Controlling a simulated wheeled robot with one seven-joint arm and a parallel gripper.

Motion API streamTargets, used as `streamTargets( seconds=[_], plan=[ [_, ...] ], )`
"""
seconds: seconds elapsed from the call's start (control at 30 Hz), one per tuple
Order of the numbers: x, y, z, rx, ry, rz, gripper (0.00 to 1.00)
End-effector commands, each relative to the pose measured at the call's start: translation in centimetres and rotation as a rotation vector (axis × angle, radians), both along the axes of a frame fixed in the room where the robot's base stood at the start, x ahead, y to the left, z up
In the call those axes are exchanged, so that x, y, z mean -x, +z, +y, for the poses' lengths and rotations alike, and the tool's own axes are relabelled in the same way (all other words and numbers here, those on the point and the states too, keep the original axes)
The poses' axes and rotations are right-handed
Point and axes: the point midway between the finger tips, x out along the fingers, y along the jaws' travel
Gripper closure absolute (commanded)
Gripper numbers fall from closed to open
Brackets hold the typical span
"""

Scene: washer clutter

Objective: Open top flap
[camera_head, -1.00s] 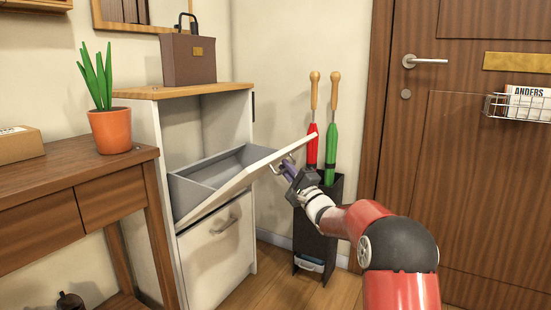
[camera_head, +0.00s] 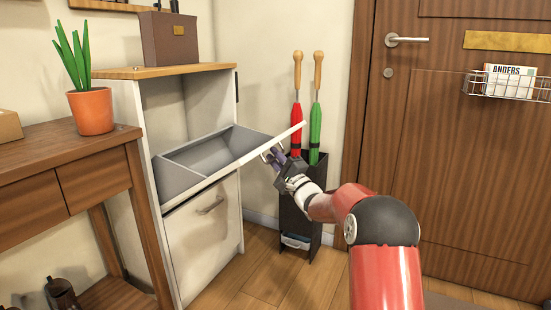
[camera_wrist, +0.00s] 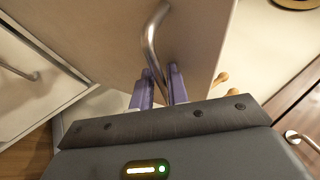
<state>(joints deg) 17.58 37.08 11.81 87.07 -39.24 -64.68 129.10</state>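The top flap (camera_head: 235,172) of the white cabinet is tilted outward and stands well open, with its grey inner bin (camera_head: 205,158) showing. Its metal bar handle (camera_wrist: 152,42) is on the outer face and shows in the wrist view. My gripper (camera_head: 273,156) is at this handle, on the outer side of the flap. In the wrist view, the purple fingers of my gripper (camera_wrist: 161,88) stand close together around the near part of the bar. The exact contact is partly hidden.
The lower flap (camera_head: 205,235) is closed. A dark stand (camera_head: 300,210) with red and green umbrellas (camera_head: 315,135) is close behind my gripper. A wooden side table (camera_head: 100,160) with a potted plant (camera_head: 92,110) is left. A brown door (camera_head: 450,150) is right.

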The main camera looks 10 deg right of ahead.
Motion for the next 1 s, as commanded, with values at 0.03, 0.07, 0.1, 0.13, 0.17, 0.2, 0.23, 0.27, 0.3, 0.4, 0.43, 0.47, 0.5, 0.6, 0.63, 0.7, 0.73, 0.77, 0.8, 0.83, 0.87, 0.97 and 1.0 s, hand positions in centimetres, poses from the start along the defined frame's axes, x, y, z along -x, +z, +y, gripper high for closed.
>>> streamTargets(
  seconds=[0.03, 0.07, 0.1, 0.13, 0.17, 0.2, 0.23, 0.27, 0.3, 0.4, 0.43, 0.47, 0.5, 0.6, 0.63, 0.7, 0.73, 0.77, 0.8, 0.83, 0.87, 0.97, 1.0],
  plan=[
    [0.0, 0.2, 0.0, 0.000, 0.000, -0.003, 0.83],
    [0.0, 0.2, 0.0, 0.000, 0.000, -0.003, 0.83],
    [0.0, 0.2, 0.0, 0.000, 0.000, -0.003, 0.83],
    [0.1, 0.2, -0.1, -0.001, 0.000, -0.004, 0.83],
    [0.2, 0.1, -0.1, -0.001, 0.000, -0.004, 0.83],
    [0.4, 0.0, -0.3, -0.001, -0.001, -0.003, 0.83],
    [0.7, -0.1, -0.4, -0.001, -0.001, -0.003, 0.83],
    [1.0, -0.3, -0.6, -0.001, -0.002, -0.002, 0.83],
    [1.5, -0.6, -0.8, -0.001, -0.001, 0.000, 0.83],
    [2.9, -1.3, -1.6, -0.001, -0.002, 0.000, 0.83],
    [3.3, -1.6, -1.8, 0.000, -0.002, -0.001, 0.83],
    [3.8, -1.8, -2.1, 0.000, -0.002, -0.001, 0.83],
    [4.3, -2.1, -2.4, -0.002, -0.003, -0.001, 0.83],
    [5.4, -2.6, -2.9, -0.001, -0.002, -0.003, 0.83],
    [5.6, -2.7, -3.1, 0.000, -0.003, -0.003, 0.83],
    [6.1, -2.9, -3.2, 0.000, -0.002, -0.004, 0.83],
    [6.2, -3.0, -3.3, 0.000, -0.001, -0.003, 0.83],
    [6.3, -3.1, -3.3, 0.000, -0.001, -0.003, 0.83],
    [6.3, -3.1, -3.3, 0.001, -0.001, -0.003, 0.83],
    [6.4, -3.2, -3.3, 0.000, -0.001, -0.002, 0.83],
    [6.4, -3.2, -3.3, 0.000, 0.000, -0.002, 0.83],
    [6.3, -3.2, -3.2, 0.001, 0.000, -0.002, 0.83],
    [6.3, -3.2, -3.2, 0.001, 0.000, -0.002, 0.83]
  ],
)
